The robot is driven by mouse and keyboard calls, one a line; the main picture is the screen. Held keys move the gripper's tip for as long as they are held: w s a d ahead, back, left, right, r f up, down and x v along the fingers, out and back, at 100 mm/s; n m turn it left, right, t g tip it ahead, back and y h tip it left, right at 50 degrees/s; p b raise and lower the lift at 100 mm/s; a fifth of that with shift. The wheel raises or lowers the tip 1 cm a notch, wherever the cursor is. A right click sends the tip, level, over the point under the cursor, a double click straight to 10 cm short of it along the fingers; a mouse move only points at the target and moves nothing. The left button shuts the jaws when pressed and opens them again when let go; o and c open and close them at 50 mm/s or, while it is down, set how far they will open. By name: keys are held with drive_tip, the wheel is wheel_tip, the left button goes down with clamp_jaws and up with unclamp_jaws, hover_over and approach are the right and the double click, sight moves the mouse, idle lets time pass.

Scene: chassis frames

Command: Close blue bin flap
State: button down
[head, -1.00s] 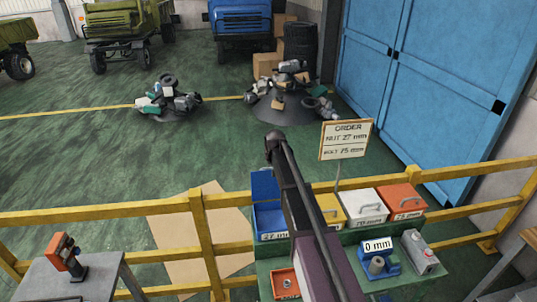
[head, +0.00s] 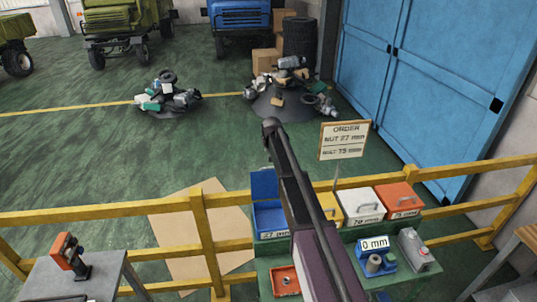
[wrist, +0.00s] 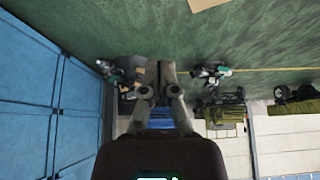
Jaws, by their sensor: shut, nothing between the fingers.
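My gripper is not distinguishable in the head view. In the wrist view my gripper (wrist: 160,68) is shut and empty, its fingers together, with the floor and parts piles far beyond. The bin is not visible in the wrist view.
Yellow (head: 326,207), white (head: 361,206) and orange (head: 399,199) bins stand right of the blue one. An order sign (head: 344,140) rises behind them. A yellow railing (head: 226,199) runs across. A 0 mm gauge (head: 375,252) and red tray (head: 285,281) sit on the bench.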

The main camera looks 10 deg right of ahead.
wheel_tip(320, 180, down, 9)
drive_tip(key=b, duration=0.8)
drive_tip(key=shift+w+b, duration=0.35)
drive_tip(key=shift+w, duration=0.05)
